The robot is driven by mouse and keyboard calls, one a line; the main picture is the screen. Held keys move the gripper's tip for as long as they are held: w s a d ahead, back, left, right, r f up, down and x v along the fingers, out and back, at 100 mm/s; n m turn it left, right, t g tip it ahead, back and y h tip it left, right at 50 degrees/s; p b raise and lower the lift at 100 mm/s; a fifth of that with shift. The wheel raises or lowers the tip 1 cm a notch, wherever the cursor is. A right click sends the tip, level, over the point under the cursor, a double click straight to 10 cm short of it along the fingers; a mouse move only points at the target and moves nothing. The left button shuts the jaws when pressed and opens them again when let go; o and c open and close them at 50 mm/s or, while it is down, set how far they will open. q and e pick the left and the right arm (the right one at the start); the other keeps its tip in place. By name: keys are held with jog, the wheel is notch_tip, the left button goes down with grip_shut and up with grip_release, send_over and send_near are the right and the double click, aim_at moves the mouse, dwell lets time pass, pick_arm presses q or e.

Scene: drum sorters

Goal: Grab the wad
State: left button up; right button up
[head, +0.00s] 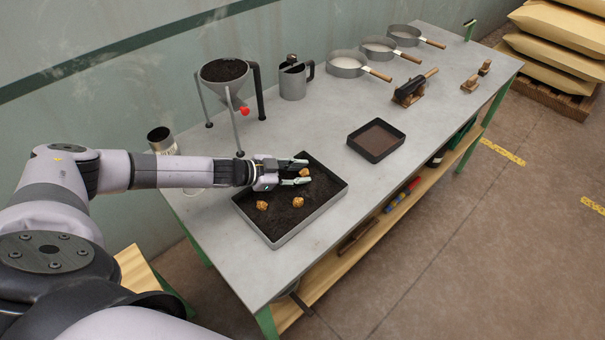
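Three small golden-brown lumps that look like wads lie on dark soil in a grey tray (318,216). One wad (304,172) is at the tray's far side, between or just beyond the fingertips of my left gripper (303,172). A second wad (298,202) lies near the tray's middle, and a third wad (262,205) lies nearer its left side. My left gripper reaches in from the left over the tray with its fingers spread apart. I cannot tell whether the fingers touch the far wad. My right gripper is not in view.
A funnel of soil (224,71) on a stand, a metal jug (293,82) and a can (161,140) stand behind the tray. A smaller dark tray (376,140) is to the right. Sieves (347,64) are farther back. The grey tabletop (325,130) between the trays is clear.

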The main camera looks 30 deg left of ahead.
pick_arm(q)
jog(key=shift+s+f, duration=0.1)
jog(key=shift+f, duration=0.05)
jog(key=shift+c, duration=0.2)
jog(key=shift+c, duration=1.4)
jog(key=shift+f, duration=0.1)
jog(key=shift+c, duration=0.4)
jog(key=shift+s, duration=0.1)
jog(key=shift+r, duration=0.6)
jog(key=r, duration=0.2)
jog(key=r+p, duration=0.1)
jog(key=r, duration=0.2)
jog(key=r+p, duration=0.1)
jog(key=r, duration=0.1)
jog(key=shift+w+r, duration=0.25)
jog(key=shift+r, duration=0.1)
jog(key=shift+c, duration=0.2)
notch_tip(320, 180, up, 11)
jog(key=p, duration=0.6)
jog(key=shift+r, duration=0.2)
